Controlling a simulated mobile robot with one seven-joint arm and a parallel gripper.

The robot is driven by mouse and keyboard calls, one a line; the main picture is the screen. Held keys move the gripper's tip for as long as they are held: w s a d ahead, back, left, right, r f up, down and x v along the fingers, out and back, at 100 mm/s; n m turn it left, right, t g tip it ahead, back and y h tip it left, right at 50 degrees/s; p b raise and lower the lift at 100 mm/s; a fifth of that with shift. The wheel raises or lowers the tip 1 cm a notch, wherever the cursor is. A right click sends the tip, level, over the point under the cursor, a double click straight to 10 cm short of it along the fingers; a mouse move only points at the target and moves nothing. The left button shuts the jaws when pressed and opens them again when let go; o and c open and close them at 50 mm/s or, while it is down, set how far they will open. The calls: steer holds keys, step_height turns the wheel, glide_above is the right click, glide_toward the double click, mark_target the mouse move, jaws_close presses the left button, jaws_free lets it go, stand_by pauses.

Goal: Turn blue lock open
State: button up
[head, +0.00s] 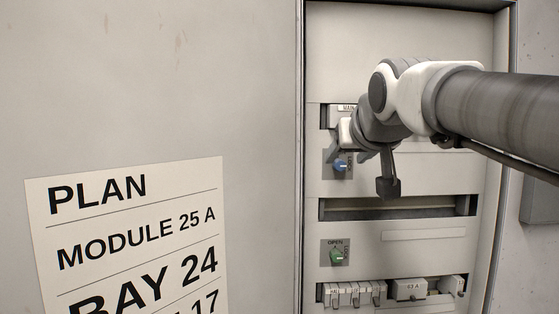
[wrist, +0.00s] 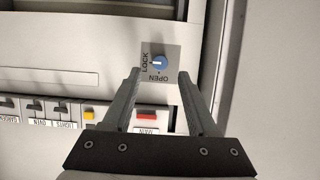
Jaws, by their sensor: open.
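The blue lock (wrist: 159,62) is a round knob on a grey plate in the wrist view, and it also shows in the head view (head: 340,165), partly beside my arm's end. Its white mark points left in the wrist view, toward the word LOCK; the word OPEN is below the knob there. My gripper (wrist: 159,76) is open and empty. Its two fingertips lie to either side of the knob in the wrist view, and I cannot tell how far short of the panel they are.
A green knob (head: 337,256) with OPEN and LOCK marks sits lower on the panel. Breaker switches (head: 350,294) line the row below it. A red switch (wrist: 146,116) labelled MAIN shows between my fingers. A cabinet door with a PLAN sheet (head: 130,235) fills the left.

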mark_target(341, 163)
steer(key=shift+x, duration=1.95)
jaws_close()
